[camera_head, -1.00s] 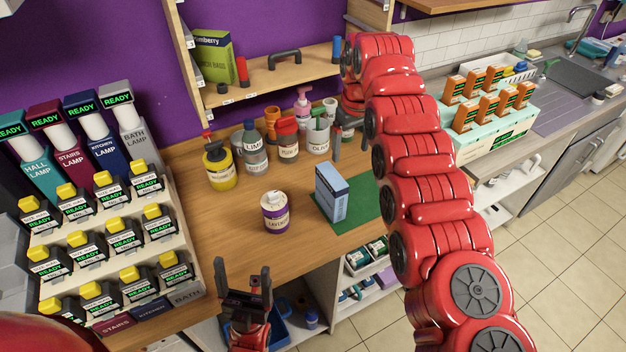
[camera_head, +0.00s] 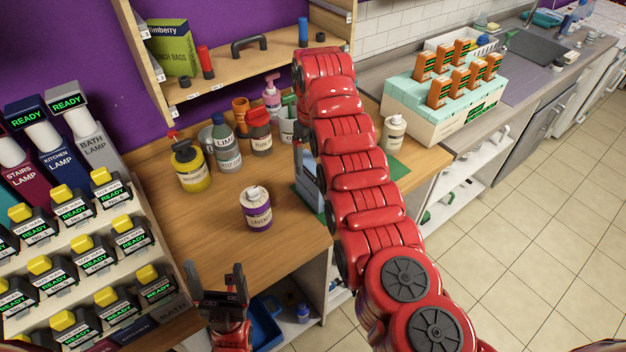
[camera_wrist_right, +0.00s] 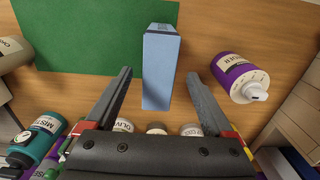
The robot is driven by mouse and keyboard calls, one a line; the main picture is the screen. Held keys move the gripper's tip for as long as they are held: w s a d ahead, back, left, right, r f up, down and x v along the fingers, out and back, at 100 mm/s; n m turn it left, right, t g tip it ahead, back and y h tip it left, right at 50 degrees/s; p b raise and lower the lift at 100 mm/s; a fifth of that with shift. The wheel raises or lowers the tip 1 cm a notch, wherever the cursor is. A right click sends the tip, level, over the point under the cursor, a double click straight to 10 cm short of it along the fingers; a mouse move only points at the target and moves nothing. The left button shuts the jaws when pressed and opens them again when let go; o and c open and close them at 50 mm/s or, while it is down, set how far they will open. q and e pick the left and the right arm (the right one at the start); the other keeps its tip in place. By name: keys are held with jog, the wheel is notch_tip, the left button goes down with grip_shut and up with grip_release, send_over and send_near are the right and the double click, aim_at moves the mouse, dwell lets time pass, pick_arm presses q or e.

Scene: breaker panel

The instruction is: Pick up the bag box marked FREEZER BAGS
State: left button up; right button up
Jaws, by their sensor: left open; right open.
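A light blue box (camera_head: 308,182) stands on the green mat (camera_head: 398,168) on the wooden counter. It is largely hidden behind my right arm in the head view, and its marking is not readable. In the right wrist view the blue box (camera_wrist_right: 161,70) lies ahead, between the lines of the two fingers of my right gripper (camera_wrist_right: 159,76). The fingers are open, with a gap on each side of the box. My left gripper (camera_head: 218,272) is open and empty, low in front of the counter. A green box marked LUNCH BAGS (camera_head: 173,48) stands on the shelf.
A purple-labelled lavender bottle (camera_head: 257,208) stands left of the blue box. Several bottles, including a yellow one (camera_head: 190,165), stand behind. A shelf (camera_head: 235,70) hangs above the back. A lamp-switch rack (camera_head: 90,270) is at left. Counter between rack and lavender bottle is clear.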

aim_at(312, 182)
jog(key=shift+f, duration=0.65)
jog(key=shift+w+a+f+p, duration=0.15)
jog(key=shift+f+p, duration=0.2)
jog(key=shift+f, duration=0.2)
jog(key=shift+f+p, duration=0.2)
jog(key=shift+p, duration=0.15)
notch_tip(312, 182, down, 4)
jog(key=shift+w+r+p, duration=0.1)
jog(key=shift+p, duration=0.6)
jog(key=shift+f, duration=0.45)
grip_shut()
